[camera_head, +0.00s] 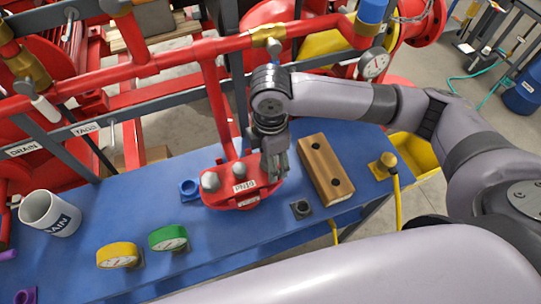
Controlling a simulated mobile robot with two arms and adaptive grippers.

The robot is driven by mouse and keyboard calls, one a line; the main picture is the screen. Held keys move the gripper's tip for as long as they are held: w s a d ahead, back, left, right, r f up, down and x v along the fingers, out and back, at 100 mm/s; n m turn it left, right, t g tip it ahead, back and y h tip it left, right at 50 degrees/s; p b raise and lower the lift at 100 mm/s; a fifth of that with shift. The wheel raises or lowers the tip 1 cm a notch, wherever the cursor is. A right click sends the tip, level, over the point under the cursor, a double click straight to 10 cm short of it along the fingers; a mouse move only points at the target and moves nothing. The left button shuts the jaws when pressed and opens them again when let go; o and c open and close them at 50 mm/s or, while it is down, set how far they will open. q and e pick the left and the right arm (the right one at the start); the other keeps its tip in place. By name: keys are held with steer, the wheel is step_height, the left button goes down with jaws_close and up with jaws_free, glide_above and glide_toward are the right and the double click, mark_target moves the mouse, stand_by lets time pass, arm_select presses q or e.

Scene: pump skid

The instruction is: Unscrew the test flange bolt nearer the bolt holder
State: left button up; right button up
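The red test flange (222,197) lies on the blue bench, with a white label that reads upside down. Two grey bolt heads show on it, a left bolt (210,181) and a middle bolt (239,170). A wooden block with two dark holes (318,160), seemingly the bolt holder, lies just right of the flange. My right gripper (274,168) points down at the flange's right end, the side nearer the block. Its fingers hide whatever is at that end, so I cannot tell whether they hold a bolt. My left gripper is not in view.
Red pipes (150,55) rise behind. A yellow cable fitting (386,163) stands right.

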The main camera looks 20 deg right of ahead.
steer(key=shift+c, duration=0.2)
steer(key=c, duration=1.2)
steer(key=shift+r+n+p, duration=0.2)
steer(key=shift+n+p, duration=0.45)
steer(key=shift+n, duration=0.55)
steer(key=shift+c, duration=0.2)
steer(key=n+p, duration=0.1)
steer(key=n, duration=0.3)
steer(key=n+p, duration=0.2)
steer(key=n, duration=0.3)
steer(key=shift+f+n, duration=0.1)
steer(key=shift+n, duration=0.3)
steer(key=n, duration=0.2)
steer(key=shift+f+n, duration=0.1)
steer(key=shift+n, duration=0.3)
steer(key=o, duration=1.3)
